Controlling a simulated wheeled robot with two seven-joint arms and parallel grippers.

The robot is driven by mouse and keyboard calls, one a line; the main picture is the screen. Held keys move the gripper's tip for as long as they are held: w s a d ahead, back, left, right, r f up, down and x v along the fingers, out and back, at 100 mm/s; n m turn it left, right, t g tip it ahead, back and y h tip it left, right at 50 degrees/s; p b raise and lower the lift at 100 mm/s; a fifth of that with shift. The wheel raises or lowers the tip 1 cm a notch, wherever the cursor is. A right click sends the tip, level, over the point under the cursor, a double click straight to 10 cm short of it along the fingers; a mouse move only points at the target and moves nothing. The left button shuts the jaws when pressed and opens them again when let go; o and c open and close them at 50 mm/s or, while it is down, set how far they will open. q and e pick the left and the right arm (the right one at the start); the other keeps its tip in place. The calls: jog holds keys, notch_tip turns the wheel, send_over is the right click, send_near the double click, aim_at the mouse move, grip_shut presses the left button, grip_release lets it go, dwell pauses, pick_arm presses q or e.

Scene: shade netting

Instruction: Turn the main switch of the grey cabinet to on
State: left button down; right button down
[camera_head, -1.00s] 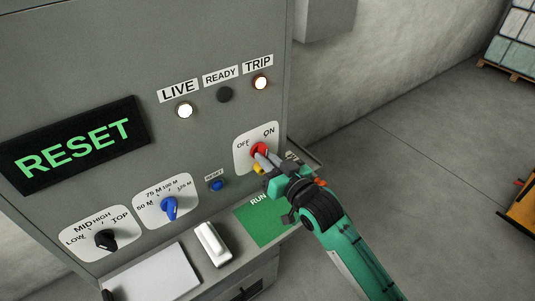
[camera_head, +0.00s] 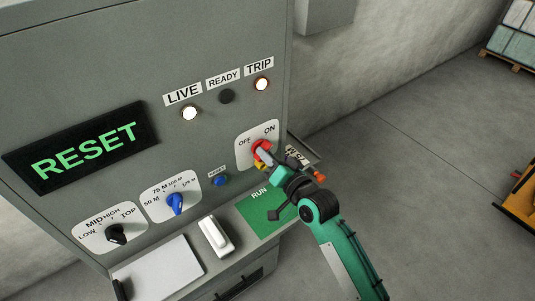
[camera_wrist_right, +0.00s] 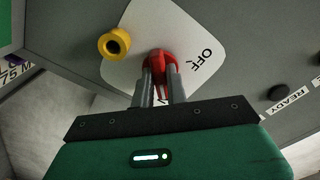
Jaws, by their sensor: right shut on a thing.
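The grey cabinet (camera_head: 215,45) fills the left of the head view. Its main switch, a red handle (camera_head: 259,147), sits on a white plate (camera_head: 244,152) marked OFF and ON. My right gripper (camera_head: 266,157) is shut on the red handle, its fingers on both sides of it. The right wrist view shows the red handle (camera_wrist_right: 160,59) between the two grey fingers (camera_wrist_right: 160,85), with the OFF mark beside it. The ON mark is mostly hidden there by the gripper. I cannot tell which setting the handle points to. My left gripper is out of view.
A yellow ring-shaped part (camera_wrist_right: 114,43) is beside the switch. Blue (camera_head: 176,203) and black (camera_head: 116,234) knobs, a blue button (camera_head: 220,180) and a white rocker (camera_head: 216,236) are nearby. The display (camera_head: 75,147) reads RESET. LIVE and TRIP lamps glow; READY is dark.

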dwell(0.4)
jog(key=c, duration=1.4)
grip_release()
jog(key=b+v, duration=0.5)
jog(key=v, duration=0.8)
jog(key=shift+s+d, duration=0.25)
jog(key=shift+s, duration=0.1)
jog(key=shift+f, duration=0.15)
